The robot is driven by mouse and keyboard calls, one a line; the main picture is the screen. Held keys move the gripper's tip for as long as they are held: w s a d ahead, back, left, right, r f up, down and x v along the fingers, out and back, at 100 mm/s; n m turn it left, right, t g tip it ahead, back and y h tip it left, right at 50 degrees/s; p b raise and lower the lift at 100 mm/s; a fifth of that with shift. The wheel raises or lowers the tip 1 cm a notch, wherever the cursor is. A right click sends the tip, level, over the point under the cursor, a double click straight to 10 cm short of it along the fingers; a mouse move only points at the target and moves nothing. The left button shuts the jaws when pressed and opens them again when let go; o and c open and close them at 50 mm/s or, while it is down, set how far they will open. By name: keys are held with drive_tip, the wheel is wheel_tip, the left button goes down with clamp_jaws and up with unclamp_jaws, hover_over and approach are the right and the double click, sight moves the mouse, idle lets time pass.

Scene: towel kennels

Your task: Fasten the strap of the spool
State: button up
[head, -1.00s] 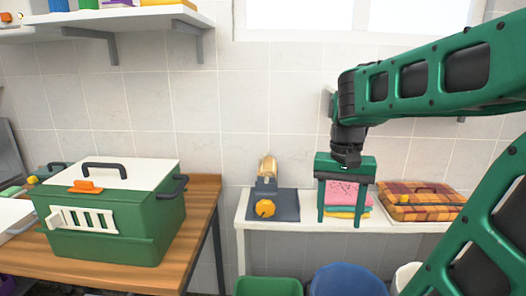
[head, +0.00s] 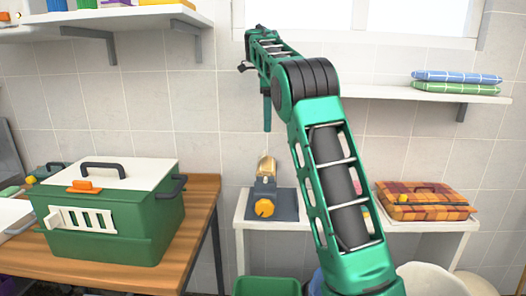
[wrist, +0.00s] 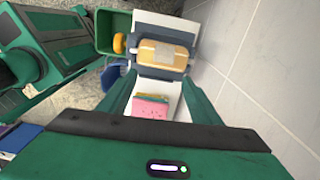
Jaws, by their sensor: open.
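The spool (head: 266,166) is a tan-gold roll in a dark holder with an orange knob (head: 264,208) at its front. It stands on a dark mat (head: 287,205) on the white table. In the wrist view the spool (wrist: 163,54) lies beyond my fingers, with a pale band across its middle; I cannot tell whether the strap is loose or closed. My gripper (head: 267,130) hangs above the spool, seen edge-on in the head view. In the wrist view its green fingers are spread with nothing held between them (wrist: 158,85).
A green crate with a white lid (head: 110,215) stands on the wooden table at left. A plaid case (head: 425,203) is right on the white table. Pink towels (wrist: 150,106) show between my fingers, below. Folded towels (head: 455,82) lie on the wall shelf.

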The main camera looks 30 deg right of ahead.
sight(264, 153)
drive_tip(key=f, duration=0.7)
drive_tip(key=w+f, duration=0.1)
drive_tip(key=f, duration=0.3)
drive_tip(key=shift+a, duration=0.25)
drive_tip(key=shift+r, duration=0.1)
drive_tip(key=c, duration=1.1)
